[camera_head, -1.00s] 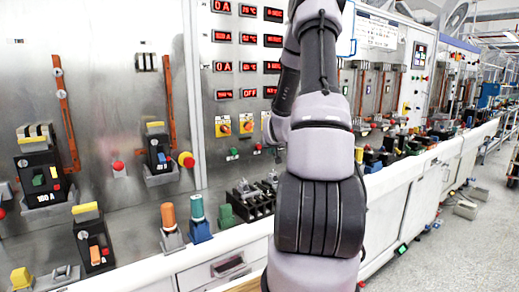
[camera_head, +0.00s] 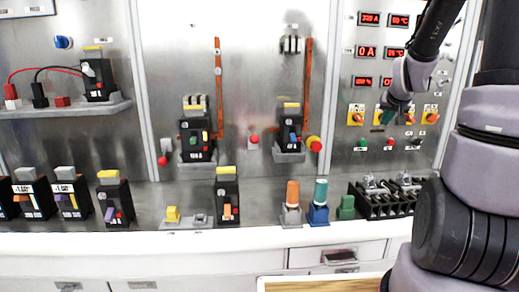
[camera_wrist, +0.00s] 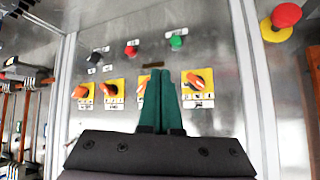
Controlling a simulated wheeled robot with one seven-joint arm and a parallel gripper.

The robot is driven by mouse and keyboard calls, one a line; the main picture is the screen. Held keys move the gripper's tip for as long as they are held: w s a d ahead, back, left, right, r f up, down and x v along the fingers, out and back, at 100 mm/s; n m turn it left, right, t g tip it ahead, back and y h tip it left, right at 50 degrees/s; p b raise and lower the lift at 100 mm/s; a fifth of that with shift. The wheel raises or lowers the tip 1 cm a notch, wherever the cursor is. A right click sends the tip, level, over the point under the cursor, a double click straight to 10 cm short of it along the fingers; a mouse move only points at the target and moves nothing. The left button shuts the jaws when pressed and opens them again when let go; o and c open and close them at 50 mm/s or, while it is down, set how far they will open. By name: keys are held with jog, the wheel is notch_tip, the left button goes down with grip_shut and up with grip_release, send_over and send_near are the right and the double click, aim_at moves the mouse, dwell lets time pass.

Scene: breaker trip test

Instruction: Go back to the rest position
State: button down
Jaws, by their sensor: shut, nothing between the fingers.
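My gripper (camera_head: 385,118) is in front of the row of yellow-plated rotary switches on the right-hand panel, below the red number displays (camera_head: 368,51). In the wrist view its two green fingers (camera_wrist: 160,92) lie together, shut and empty. They partly cover one rotary switch; another orange rotary switch (camera_wrist: 198,83) shows just right of the fingertips. I cannot tell whether the fingers touch the panel. My arm comes in from the right side of the head view.
The bench front (camera_head: 220,240) runs across below. A terminal block (camera_head: 385,203), an orange cylinder (camera_head: 292,193) and a teal cylinder (camera_head: 320,191) stand under the panels. Breakers (camera_head: 196,138) and a red button (camera_head: 254,140) sit to the left. A wooden edge (camera_head: 320,283) shows at the bottom.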

jog(key=s+a+r+y, duration=0.1)
jog(key=s+a+r, duration=0.2)
jog(key=s+a, duration=0.2)
jog(key=s+a+r+g+y, duration=0.1)
jog(key=s+a+r, duration=0.3)
jog(key=s, duration=0.8)
jog(key=s+a+r+g+y, duration=0.1)
jog(key=s+a+r, duration=0.3)
jog(key=s+a, duration=0.4)
jog(key=shift+s+a+y, duration=0.2)
jog(key=shift+s+y, duration=0.15)
jog(key=shift+y, duration=0.35)
